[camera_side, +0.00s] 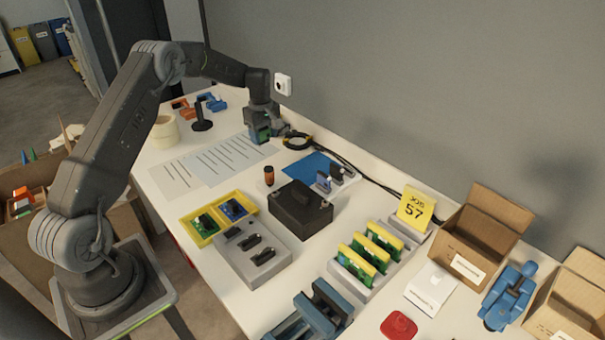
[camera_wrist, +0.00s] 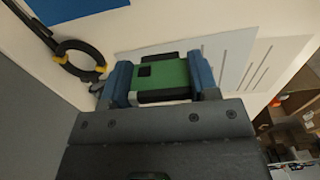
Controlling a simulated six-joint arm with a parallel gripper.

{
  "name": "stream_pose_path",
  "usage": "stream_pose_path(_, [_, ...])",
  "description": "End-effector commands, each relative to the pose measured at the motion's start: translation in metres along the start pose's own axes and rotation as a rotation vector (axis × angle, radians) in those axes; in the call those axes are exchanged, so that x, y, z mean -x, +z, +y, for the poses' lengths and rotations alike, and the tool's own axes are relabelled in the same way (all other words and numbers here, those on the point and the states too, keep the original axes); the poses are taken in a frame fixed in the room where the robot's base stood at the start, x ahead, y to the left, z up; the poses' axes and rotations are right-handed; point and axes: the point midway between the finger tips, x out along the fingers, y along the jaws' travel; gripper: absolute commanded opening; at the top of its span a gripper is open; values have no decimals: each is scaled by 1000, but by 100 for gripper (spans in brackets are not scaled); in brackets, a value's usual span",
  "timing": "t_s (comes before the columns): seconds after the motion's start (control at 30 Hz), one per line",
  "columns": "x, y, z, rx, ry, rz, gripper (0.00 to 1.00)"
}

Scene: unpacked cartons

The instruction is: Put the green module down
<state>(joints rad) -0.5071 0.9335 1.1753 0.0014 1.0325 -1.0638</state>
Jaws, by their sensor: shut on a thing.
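The green module (camera_wrist: 165,74) is a small green block with black parts. It sits between the blue fingers of my gripper (camera_wrist: 160,82) in the wrist view, and the gripper is shut on it. In the side view my gripper (camera_side: 262,127) is low over the far part of the white table, beside printed sheets. The green module (camera_side: 260,136) shows there only as a small green patch. I cannot tell whether it touches the table. A yellow tray (camera_side: 187,232) nearer the camera holds another green piece (camera_side: 207,222) and a blue piece (camera_side: 233,209).
A black cable coil (camera_side: 297,142) lies just right of my gripper, near the wall. Paper sheets (camera_side: 218,162) lie to its left. A black box (camera_side: 300,208), a grey fixture (camera_side: 250,262), a rack of yellow-green boards (camera_side: 362,262) and open cartons (camera_side: 478,230) stand nearer the camera.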

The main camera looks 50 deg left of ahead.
Motion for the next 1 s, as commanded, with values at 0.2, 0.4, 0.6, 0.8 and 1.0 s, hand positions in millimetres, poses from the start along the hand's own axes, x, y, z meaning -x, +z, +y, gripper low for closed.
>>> stream_pose_path(0.2, [-20,22,23,-5,-2,-1,20])
stream_pose_path(0.4, [-47,53,54,-4,-1,0,20])
stream_pose_path(0.6, [-66,75,78,-2,0,0,20])
stream_pose_path(0.8, [-72,82,84,0,0,0,20])
stream_pose_path(1.0, [-96,82,83,0,-3,-1,20])
